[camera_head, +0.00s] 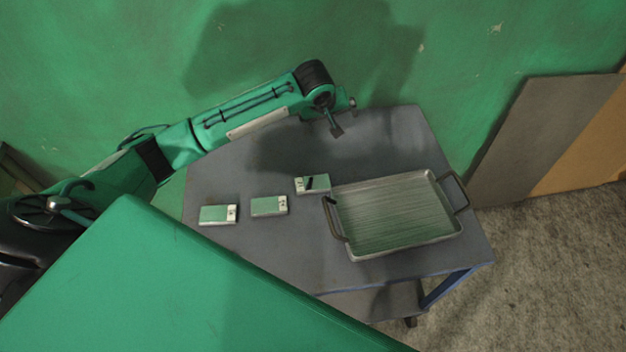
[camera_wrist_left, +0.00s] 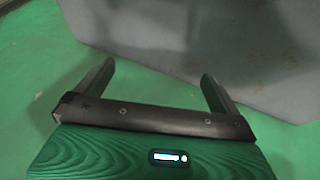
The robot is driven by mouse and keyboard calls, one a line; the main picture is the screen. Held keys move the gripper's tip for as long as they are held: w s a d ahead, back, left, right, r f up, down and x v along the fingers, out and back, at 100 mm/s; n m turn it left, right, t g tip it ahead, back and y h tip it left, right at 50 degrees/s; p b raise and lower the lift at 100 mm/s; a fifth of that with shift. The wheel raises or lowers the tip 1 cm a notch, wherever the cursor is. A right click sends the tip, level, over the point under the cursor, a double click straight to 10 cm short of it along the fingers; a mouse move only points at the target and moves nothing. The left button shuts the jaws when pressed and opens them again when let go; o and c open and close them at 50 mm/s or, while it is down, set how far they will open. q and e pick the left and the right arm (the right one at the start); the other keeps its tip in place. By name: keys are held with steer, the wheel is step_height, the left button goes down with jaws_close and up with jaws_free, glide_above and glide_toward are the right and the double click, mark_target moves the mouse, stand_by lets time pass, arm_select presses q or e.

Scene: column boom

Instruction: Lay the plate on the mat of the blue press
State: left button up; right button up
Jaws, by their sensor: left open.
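My left gripper (camera_head: 338,121) is above the back of the grey table in the head view. In the left wrist view its two fingers (camera_wrist_left: 155,78) are apart with nothing between them. Three small green flat pieces with white labelled ends lie on the table: a left one (camera_head: 218,215), a middle one (camera_head: 269,206) and a right one (camera_head: 316,184) with a dark mark across it. I cannot tell whether any of these is the plate. I cannot make out a blue press or its mat. My right gripper is not in view.
A metal tray (camera_head: 343,247) with two handles and a green ribbed inside stands at the right of the grey table (camera_head: 228,171). The table's back middle is clear. A grey panel (camera_head: 528,138) leans near the green wall, beyond the table's right side.

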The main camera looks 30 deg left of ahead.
arm_select(q)
steer(key=w+d+r+m+t+h, duration=0.2)
steer(key=w+r+m+t, duration=0.3)
steer(key=w+r+t, duration=0.55)
steer(key=s+d+r+m+g+h+b, duration=0.25)
steer(key=d+r+m+h, duration=0.55)
steer(key=m+h, duration=0.55)
steer(key=m+g+y, duration=1.3)
steer(key=m+g, duration=0.4)
steer(key=m, duration=0.1)
glide_above(313, 182)
steer(key=w+a, duration=0.2)
step_height(313, 182, down, 28)
steer(key=shift+s+d+r+p, duration=0.1)
steer(key=shift+d+p, duration=0.05)
steer(key=shift+p, duration=0.15)
steer(key=shift+s+d+f+p, duration=0.15)
steer(key=shift+d+f+p, duration=0.05)
steer(key=shift+f+p, duration=0.3)
steer(key=p+x, duration=0.1)
steer(key=x, duration=0.2)
steer(key=shift+f, duration=0.55)
steer(key=c, duration=1.3)
